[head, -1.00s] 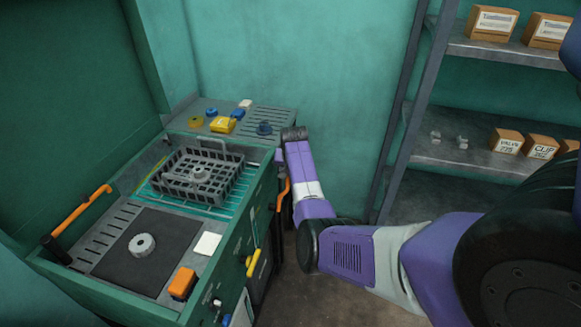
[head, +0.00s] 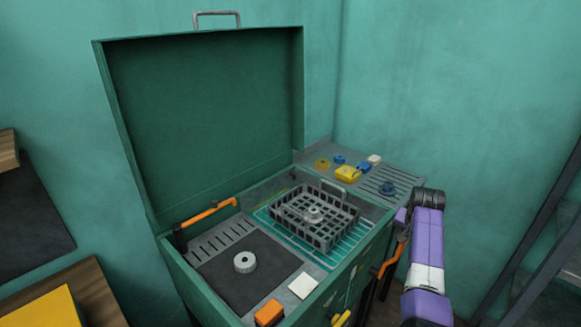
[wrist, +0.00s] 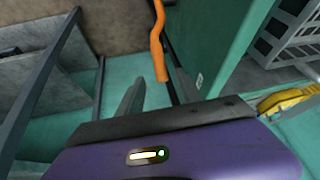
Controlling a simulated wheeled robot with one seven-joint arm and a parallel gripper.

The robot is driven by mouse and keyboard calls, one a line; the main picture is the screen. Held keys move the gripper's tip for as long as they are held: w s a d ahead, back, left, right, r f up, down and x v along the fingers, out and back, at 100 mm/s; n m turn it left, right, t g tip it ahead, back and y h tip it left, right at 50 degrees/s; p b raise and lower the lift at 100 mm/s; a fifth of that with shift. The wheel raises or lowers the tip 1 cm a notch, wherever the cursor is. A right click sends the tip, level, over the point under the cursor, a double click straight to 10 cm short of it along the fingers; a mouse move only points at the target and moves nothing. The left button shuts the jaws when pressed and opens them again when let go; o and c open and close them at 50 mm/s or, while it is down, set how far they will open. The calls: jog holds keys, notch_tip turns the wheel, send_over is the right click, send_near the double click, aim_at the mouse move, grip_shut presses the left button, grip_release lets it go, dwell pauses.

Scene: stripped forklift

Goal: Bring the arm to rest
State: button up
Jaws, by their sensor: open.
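My arm, purple and white with dark joints, stands at the lower right in the head view, beside the right side of the green washer-like cabinet (head: 190,285). My gripper is mostly hidden behind the arm there. In the wrist view my gripper (wrist: 149,84) shows dark fingers apart with nothing held between them. An orange handle (head: 393,261) hangs on the cabinet's side close to the arm; it also shows in the wrist view (wrist: 158,45), beyond the fingers. I cannot tell whether the gripper touches it.
The cabinet's lid (head: 205,125) is open. A grey basket (head: 318,230) holding a ring-like part sits inside. A second round part (head: 245,262) lies on a dark mat. Small coloured parts, including a yellow one (head: 347,173), sit on the back ledge. A shelf frame stands at the right edge.

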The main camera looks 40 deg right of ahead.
jog(key=w+d+r+n+t+h, duration=0.25)
jog(key=r+h, duration=0.25)
jog(key=r, duration=0.4)
jog(key=s+a+n+t, duration=0.1)
jog(key=a+n+t, duration=0.7)
jog(key=a, duration=1.9)
jog(key=s+a+r+n+t+y, duration=0.1)
jog(key=s+a+y, duration=0.4)
jog(key=s+a, duration=0.7)
jog(key=s+a+r+n+t+y, duration=0.1)
jog(key=s+a+n+y, duration=0.3)
jog(key=s+a, duration=0.7)
jog(key=a+r+y, duration=0.1)
jog(key=a, duration=0.5)
jog(key=shift+s+a, duration=0.4)
jog(key=shift+r, duration=0.1)
